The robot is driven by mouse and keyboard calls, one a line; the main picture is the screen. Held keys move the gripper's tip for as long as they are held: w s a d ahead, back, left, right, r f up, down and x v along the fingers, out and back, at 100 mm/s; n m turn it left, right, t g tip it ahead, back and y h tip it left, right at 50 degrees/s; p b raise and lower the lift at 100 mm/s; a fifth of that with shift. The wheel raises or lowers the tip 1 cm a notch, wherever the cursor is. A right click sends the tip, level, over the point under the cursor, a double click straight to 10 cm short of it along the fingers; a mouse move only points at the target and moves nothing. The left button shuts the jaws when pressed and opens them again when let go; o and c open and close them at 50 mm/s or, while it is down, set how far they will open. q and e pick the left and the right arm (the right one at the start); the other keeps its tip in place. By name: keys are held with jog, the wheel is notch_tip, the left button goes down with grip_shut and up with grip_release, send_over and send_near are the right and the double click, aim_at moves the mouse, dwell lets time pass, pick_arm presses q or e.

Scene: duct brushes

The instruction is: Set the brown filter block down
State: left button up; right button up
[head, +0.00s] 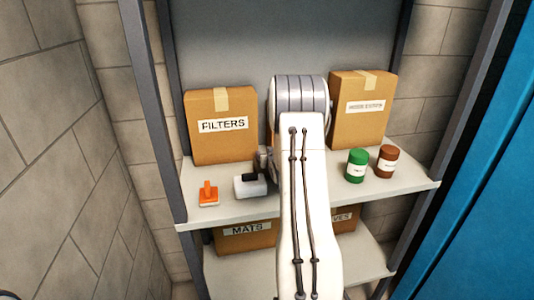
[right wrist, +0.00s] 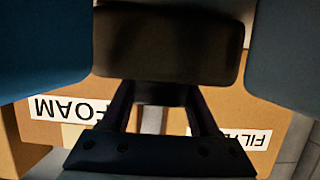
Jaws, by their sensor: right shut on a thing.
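The brown filter block (right wrist: 168,45) shows large and dark at the top of the right wrist view, between the blue fingers of my right gripper (right wrist: 170,55). The gripper is shut on it. In the head view only a small grey part of my right gripper (head: 263,160) shows, beside the FILTERS box and above the shelf. My white right arm covers the middle of the shelf there and hides the block. I cannot tell whether the block touches the shelf. My left gripper is not in view.
Behind stand the FILTERS box (head: 221,145) and another box (head: 362,125). A FOAM box (right wrist: 75,130) shows upside down.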

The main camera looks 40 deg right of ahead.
jog(key=shift+f, duration=0.2)
jog(key=o, duration=1.4)
jog(key=shift+s+r, duration=0.15)
jog(key=shift+r, duration=0.1)
jog(key=b+v, duration=0.2)
jog(key=v, duration=0.9)
jog(key=shift+s+a+r, duration=0.1)
jog(key=shift+s+a, duration=0.1)
jog(key=shift+s, duration=0.15)
jog(key=shift+s, duration=0.1)
